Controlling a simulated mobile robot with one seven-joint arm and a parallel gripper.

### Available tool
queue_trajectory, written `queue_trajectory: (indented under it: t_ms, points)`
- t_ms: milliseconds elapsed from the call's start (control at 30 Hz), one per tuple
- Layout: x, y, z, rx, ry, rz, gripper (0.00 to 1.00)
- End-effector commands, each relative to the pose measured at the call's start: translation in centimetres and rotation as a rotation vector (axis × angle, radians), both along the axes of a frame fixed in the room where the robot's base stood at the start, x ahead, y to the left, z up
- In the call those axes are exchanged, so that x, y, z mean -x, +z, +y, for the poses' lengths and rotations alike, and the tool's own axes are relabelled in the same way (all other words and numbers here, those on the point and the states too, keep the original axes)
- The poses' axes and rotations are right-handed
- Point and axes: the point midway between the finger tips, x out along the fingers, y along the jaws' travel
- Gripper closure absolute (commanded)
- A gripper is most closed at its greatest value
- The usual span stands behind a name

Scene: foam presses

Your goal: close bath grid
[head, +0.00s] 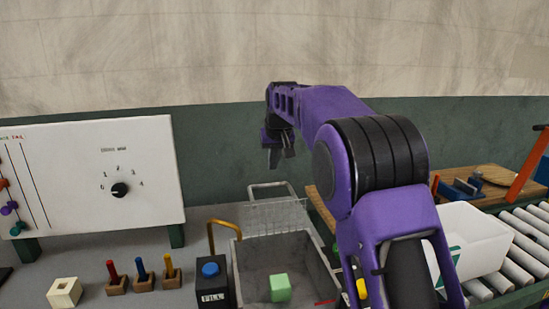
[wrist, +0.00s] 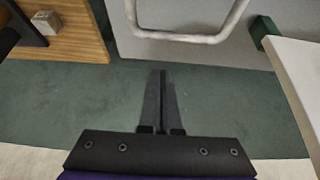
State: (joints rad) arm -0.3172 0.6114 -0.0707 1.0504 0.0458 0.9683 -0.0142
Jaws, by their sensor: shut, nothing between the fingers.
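The bath (head: 323,262) is a grey open basin at the lower middle of the head view. Its wire grid (head: 275,216) stands raised at the back of the basin, with a pale loop handle (head: 270,187) at its top. The handle also shows at the top of the wrist view (wrist: 190,37). A green block (head: 280,287) lies inside the bath. My gripper (head: 274,164) is shut and empty, above the handle in the head view and apart from it. Its closed fingers show in the wrist view (wrist: 163,75). My arm hides part of the area right of the bath.
A black box with a blue button (head: 210,270) and a yellow-brown curved bar (head: 224,225) stand left of the bath. A white panel with a dial (head: 119,189) stands further left.

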Motion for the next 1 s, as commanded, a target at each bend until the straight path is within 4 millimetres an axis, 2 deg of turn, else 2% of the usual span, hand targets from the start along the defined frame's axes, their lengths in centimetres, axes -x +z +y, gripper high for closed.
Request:
queue_trajectory:
  t_ms: [33, 267, 600, 1000]
  points:
    - [-0.5, -1.2, 0.2, 0.001, 0.000, 0.004, 1.00]
    - [-2.6, -4.9, 0.7, 0.002, 0.000, 0.002, 1.00]
    - [0.4, -4.4, -0.1, 0.000, 0.001, -0.001, 1.00]
    - [1.2, -4.3, -0.3, 0.000, 0.001, -0.001, 1.00]
